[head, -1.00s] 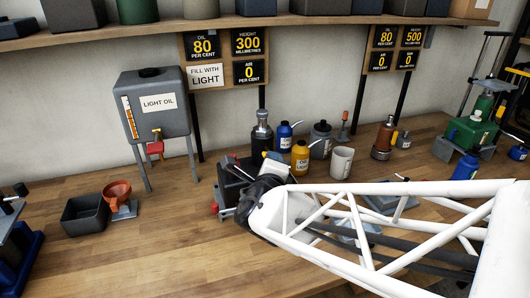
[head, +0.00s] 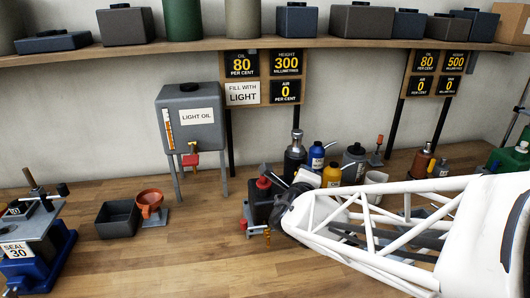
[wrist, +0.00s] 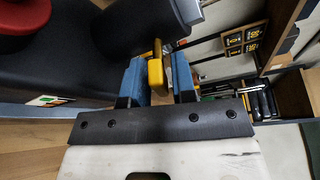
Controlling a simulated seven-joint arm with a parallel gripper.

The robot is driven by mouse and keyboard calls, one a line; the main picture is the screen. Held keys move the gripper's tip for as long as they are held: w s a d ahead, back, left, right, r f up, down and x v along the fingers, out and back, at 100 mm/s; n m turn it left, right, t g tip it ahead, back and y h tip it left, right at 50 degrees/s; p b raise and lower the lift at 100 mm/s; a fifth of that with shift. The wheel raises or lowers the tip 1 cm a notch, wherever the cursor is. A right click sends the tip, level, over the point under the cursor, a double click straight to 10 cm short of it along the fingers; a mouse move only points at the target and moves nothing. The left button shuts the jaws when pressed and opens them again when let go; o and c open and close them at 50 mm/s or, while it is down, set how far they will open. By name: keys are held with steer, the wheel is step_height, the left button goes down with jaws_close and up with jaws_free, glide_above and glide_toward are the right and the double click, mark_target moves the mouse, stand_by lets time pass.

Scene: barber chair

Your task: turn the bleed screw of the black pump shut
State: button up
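The black pump (head: 257,206) stands on the bench at centre, with a red cap on top. In the wrist view its dark body (wrist: 75,60) fills the upper left. A yellow tab (wrist: 155,72), which looks like the bleed screw's handle, stands between the two blue fingers of my gripper (wrist: 159,80). Some gap shows at the right finger; whether the left finger touches it I cannot tell. In the head view a small orange-yellow piece (head: 267,237) shows low at the pump's front. My gripper (head: 284,214) is at the pump's right side, its fingers hidden there.
Blue (head: 316,156) and yellow (head: 331,176) bottles and a white mug (head: 374,187) stand behind my arm. A black bin (head: 118,220) and an orange funnel (head: 149,203) are to the left. The light oil tank (head: 190,130) stands behind.

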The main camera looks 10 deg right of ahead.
jaws_close()
steer(key=shift+m, duration=0.3)
steer(key=m+g+y, duration=0.1)
steer(key=m+y, duration=0.1)
steer(key=m, duration=0.2)
steer(key=shift+m+y, duration=0.3)
steer(key=shift+g, duration=0.3)
steer(key=shift+m+y, duration=1.6)
steer(key=shift+m, duration=0.8)
stand_by(0.7)
steer(key=shift+o, duration=1.4)
jaws_free()
steer(key=v, duration=0.7)
steer(key=shift+s+r, duration=0.2)
steer(key=shift+s, duration=0.15)
